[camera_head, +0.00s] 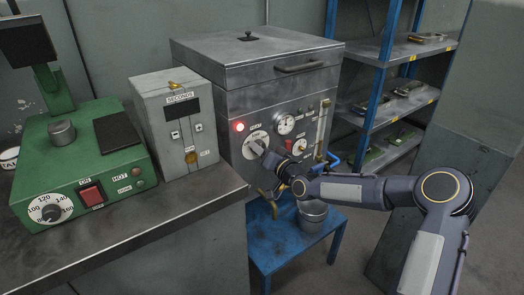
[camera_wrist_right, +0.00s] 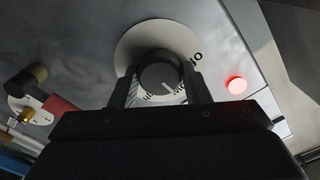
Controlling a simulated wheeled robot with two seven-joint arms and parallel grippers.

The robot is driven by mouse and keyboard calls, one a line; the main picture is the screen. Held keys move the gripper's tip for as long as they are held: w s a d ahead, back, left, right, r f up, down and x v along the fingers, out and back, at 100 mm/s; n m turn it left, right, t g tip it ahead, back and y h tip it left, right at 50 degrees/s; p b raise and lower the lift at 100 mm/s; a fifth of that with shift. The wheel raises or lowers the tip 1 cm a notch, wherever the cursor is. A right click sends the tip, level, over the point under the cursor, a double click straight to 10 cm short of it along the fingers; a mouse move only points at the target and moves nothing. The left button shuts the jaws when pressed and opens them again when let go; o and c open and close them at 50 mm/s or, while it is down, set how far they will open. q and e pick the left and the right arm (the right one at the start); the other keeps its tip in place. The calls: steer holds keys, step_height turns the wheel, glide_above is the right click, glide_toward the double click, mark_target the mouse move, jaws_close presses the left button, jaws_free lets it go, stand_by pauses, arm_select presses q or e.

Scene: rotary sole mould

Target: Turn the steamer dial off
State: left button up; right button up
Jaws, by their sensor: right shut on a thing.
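The steamer (camera_head: 285,95) is a grey metal box with a lid, in the middle of the head view. Its dial (camera_head: 258,146) is a dark knob on a round white plate on the front face. In the right wrist view the knob (camera_wrist_right: 160,76) sits between the two fingers of my right gripper (camera_wrist_right: 160,90), which is shut on it. The knob's white pointer mark faces down and slightly right in that view, toward lettering partly hidden by a finger. The red lamp (camera_head: 239,126) beside the dial is lit, also in the right wrist view (camera_wrist_right: 237,85). My left gripper is not seen.
Gauges (camera_head: 285,124) and a blue-handled valve (camera_head: 333,158) are right of the dial. A bucket (camera_head: 312,215) stands on a blue stool (camera_head: 275,240) below my right arm. A green machine (camera_head: 80,160) and a grey timer box (camera_head: 177,125) stand on the left bench.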

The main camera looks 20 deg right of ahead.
steer(key=shift+n+b, duration=5.8)
steer(key=shift+n, duration=0.1)
steer(key=o, duration=1)
steer(key=shift+c, duration=0.2)
